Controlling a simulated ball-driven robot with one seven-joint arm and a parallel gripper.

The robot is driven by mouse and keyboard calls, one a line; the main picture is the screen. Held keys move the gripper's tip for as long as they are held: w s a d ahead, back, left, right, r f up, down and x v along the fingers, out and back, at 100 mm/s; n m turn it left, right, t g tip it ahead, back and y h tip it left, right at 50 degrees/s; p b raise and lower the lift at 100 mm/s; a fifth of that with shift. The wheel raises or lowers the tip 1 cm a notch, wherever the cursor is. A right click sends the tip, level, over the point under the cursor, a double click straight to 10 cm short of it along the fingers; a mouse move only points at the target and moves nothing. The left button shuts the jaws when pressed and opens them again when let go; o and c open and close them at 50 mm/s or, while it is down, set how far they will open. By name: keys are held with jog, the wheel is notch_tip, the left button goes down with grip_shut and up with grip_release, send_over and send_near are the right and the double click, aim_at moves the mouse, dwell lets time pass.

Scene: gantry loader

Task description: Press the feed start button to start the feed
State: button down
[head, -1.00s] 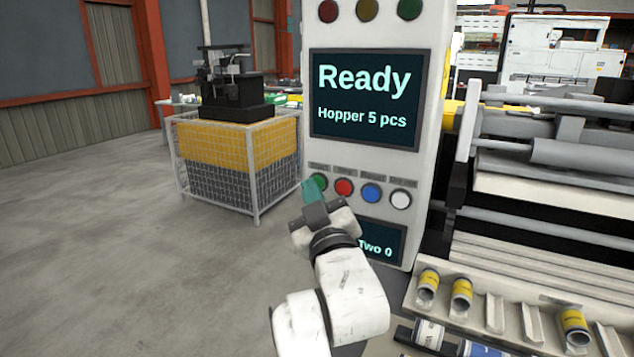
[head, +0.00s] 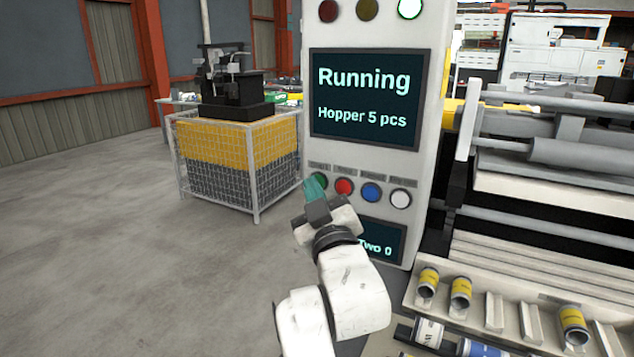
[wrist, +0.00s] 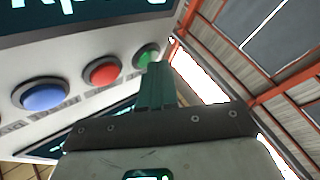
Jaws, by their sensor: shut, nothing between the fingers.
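The green button (head: 321,180) is the leftmost of the row on the white control panel (head: 437,60). It also shows in the wrist view (wrist: 144,54), partly behind my fingertips. My gripper (head: 312,184) is shut and empty, its teal fingers at the green button; in the wrist view the fingertips overlap its edge and appear to touch it. The screen (head: 369,98) reads "Running" and "Hopper 5 pcs". The green lamp (head: 410,8) above it is lit.
A red button (head: 344,187), a blue button (head: 371,192) and a white button (head: 400,199) sit close to the right of the green one. A lower screen (head: 396,240) is partly hidden by my arm. A mesh crate (head: 254,175) stands left; open floor lies before it.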

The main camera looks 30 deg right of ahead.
dwell(0.4)
jog(key=shift+s+a+b, duration=0.4)
jog(key=shift+a+b, duration=0.2)
jog(key=shift+s+a+b, duration=0.75)
jog(key=shift+a+b, duration=0.05)
jog(key=shift+a, duration=0.2)
jog(key=shift+s+a+b, duration=0.75)
jog(key=shift+a+b, duration=0.05)
jog(key=shift+a, duration=0.2)
